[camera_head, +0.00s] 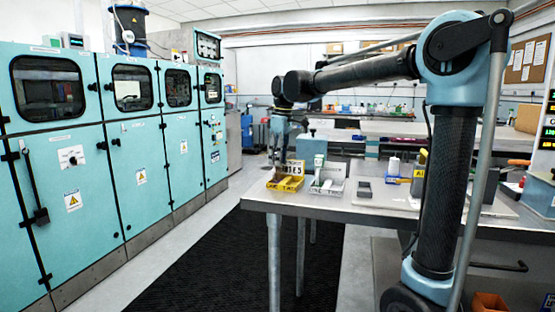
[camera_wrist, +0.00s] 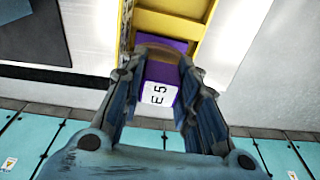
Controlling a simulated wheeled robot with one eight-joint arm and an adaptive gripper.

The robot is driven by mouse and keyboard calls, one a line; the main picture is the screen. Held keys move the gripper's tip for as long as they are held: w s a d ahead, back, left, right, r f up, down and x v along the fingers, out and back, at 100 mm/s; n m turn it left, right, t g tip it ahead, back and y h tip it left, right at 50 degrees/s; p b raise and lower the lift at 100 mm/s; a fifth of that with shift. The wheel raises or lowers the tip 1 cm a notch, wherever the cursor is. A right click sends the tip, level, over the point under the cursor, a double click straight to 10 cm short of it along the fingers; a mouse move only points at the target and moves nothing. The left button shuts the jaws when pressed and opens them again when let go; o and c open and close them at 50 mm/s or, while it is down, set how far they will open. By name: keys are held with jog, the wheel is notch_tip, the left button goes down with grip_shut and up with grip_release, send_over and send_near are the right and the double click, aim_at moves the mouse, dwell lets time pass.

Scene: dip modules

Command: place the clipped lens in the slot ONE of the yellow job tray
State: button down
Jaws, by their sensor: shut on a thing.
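The yellow job tray (camera_head: 287,186) stands near the left end of the metal bench, with ONE and TWO lettered on its front. Part of a yellow tray (camera_wrist: 178,22) also shows at the top of the wrist view. My gripper (camera_head: 281,152) points down over the tray. In the wrist view, my gripper (camera_wrist: 165,62) is shut on a purple piece (camera_wrist: 153,74) with a white label, apparently the clipped lens. The piece is at the tray's edge in that view; I cannot tell whether it touches the tray. The fingers hide its sides.
A grey-white tray (camera_head: 327,187), also lettered, stands close to the right of the yellow one. A dark block (camera_head: 364,189) lies further right. Teal cabinets (camera_head: 68,170) line the left, with a black floor mat (camera_head: 240,265) before them.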

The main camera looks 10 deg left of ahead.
jog(key=c, duration=1.2)
grip_release()
jog(key=shift+r, duration=0.1)
jog(key=r, duration=0.4)
jog(key=d+r, duration=0.1)
jog(key=r, duration=0.6)
jog(key=shift+s+d+r, duration=0.1)
jog(key=shift+d+r, duration=0.1)
jog(key=shift+r, duration=0.2)
